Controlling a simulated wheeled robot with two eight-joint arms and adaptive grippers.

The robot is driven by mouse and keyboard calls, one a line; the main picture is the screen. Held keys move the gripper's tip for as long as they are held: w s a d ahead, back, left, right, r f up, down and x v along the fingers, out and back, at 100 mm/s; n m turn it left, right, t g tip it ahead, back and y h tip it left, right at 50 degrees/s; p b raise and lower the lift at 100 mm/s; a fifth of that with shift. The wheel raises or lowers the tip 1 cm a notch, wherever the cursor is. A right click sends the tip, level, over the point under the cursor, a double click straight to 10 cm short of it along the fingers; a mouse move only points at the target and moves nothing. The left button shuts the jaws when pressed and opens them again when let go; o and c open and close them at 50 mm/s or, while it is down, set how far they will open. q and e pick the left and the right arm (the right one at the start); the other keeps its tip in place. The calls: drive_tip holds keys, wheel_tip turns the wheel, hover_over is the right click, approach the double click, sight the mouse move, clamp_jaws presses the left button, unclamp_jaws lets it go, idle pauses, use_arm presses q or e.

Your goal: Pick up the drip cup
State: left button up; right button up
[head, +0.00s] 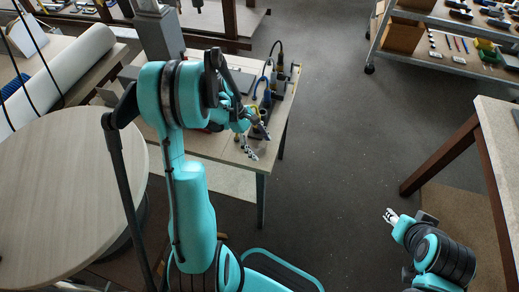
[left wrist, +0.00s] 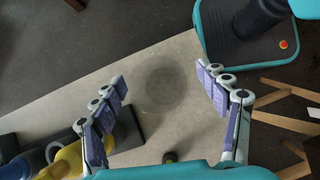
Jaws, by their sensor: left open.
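My left gripper (head: 259,142) is open over the near right corner of the pale worktable (head: 216,150). In the left wrist view its two fingers (left wrist: 160,77) are spread wide, with nothing held between them. A round dark grey patch (left wrist: 167,88) shows on the pale tabletop between the fingers; I cannot tell whether it is a cup seen from above or a shadow. A small dark thing (left wrist: 170,157) is partly hidden by the palm edge. I cannot identify the drip cup with certainty. My right gripper (head: 391,215) is low at the right, away from the worktable.
Yellow (left wrist: 68,163) and dark parts lie close beside the left finger. A dark upright device (head: 277,82) stands at the worktable's far right. A round wooden table (head: 60,190) is at left, another table (head: 500,135) at right. The floor between (head: 340,130) is clear.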

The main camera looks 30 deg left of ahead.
use_arm(q)
drive_tip(key=c, duration=1.3)
drive_tip(key=shift+r, duration=0.1)
